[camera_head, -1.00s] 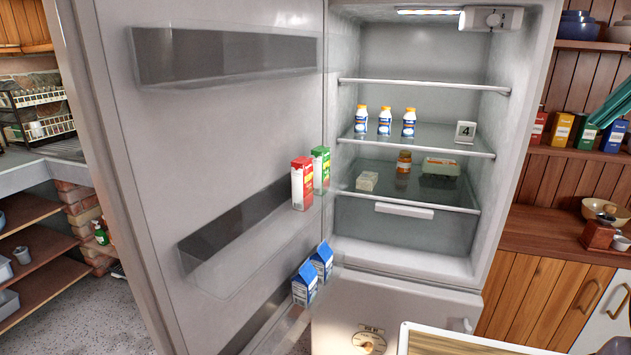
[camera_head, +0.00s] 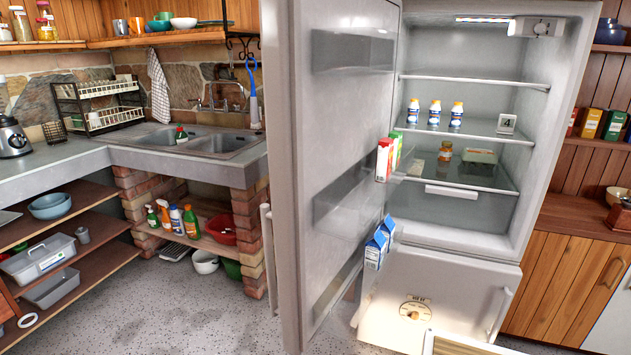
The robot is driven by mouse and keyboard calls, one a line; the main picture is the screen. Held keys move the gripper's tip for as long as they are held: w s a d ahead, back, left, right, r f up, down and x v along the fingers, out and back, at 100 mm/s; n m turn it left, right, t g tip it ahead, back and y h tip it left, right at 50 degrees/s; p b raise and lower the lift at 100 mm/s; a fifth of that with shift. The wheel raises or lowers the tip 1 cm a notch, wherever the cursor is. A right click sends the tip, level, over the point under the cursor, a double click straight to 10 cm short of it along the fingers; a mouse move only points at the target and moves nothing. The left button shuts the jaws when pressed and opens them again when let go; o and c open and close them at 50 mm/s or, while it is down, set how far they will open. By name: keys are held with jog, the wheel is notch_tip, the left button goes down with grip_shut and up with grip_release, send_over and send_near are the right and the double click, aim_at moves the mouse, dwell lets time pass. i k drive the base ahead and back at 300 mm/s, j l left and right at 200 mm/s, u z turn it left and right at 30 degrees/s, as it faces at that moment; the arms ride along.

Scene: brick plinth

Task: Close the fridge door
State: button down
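The fridge door (camera_head: 345,110) stands wide open, hinged at the left side of the fridge (camera_head: 470,240) and reaching toward me. Its inner face is seen at a steep slant, and a light vertical handle (camera_head: 268,258) shows beyond its free edge. The door's racks hold red and green cartons (camera_head: 387,157) and blue-and-white cartons (camera_head: 378,246). The fridge's lit inside is in full view, with white bottles (camera_head: 434,114) and an orange jar (camera_head: 445,151) on its shelves. My gripper is not in view.
A sink counter (camera_head: 190,152) on brick supports stands behind the door at the left, with shelves of bins (camera_head: 38,256) below. The speckled floor (camera_head: 180,310) left of the door is clear. A wooden cabinet (camera_head: 565,270) adjoins the fridge at the right.

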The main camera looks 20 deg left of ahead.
aim_at(330, 68)
jog(key=k+j, duration=0.15)
jog(key=j, duration=0.25)
jog(key=k+j+z, duration=0.1)
jog(key=j, duration=0.25)
jog(key=k+j, duration=0.2)
jog(key=j, duration=0.2)
jog(key=k+j+z, duration=0.1)
jog(key=j, duration=0.25)
jog(key=k+j+z, duration=0.1)
jog(key=j, duration=0.25)
jog(key=k+j, duration=0.4)
jog(key=j, duration=0.45)
jog(key=k+j+z, duration=0.1)
jog(key=j, duration=0.45)
